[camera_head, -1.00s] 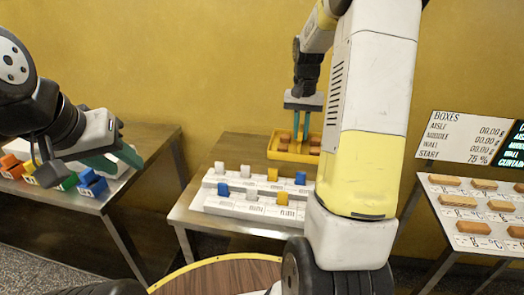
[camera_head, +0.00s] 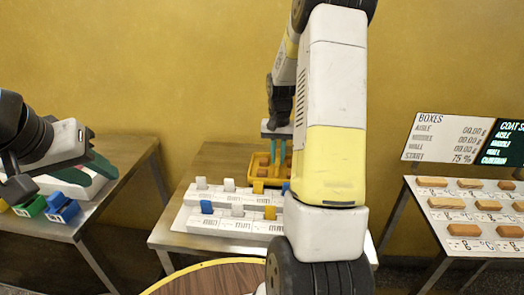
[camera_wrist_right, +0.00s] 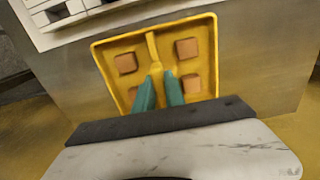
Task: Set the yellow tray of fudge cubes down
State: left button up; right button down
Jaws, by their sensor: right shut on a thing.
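The yellow tray (camera_head: 251,172) is at the back of the middle table, behind the white blocks, partly hidden by my right arm. In the right wrist view the tray (camera_wrist_right: 97,62) shows several brown fudge cubes (camera_wrist_right: 187,48) in its compartments. My right gripper (camera_head: 276,163) points down into the tray. Its teal fingers (camera_wrist_right: 159,75) are shut on the tray's raised middle divider (camera_wrist_right: 154,47). I cannot tell whether the tray's underside touches the table. My left gripper (camera_head: 50,152) is over the left table, its fingers apart, seemingly empty.
White label strips (camera_head: 232,222) with blue, white and yellow blocks fill the front of the middle table (camera_head: 165,232). The left table holds coloured blocks (camera_head: 62,208). A right table carries brown bars (camera_head: 463,231), with sign boards (camera_head: 447,137) behind. A yellow wall stands close behind.

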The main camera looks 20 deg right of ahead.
jog(key=shift+f, duration=0.45)
jog(key=shift+f, duration=0.15)
jog(key=c, duration=1.4)
grip_release()
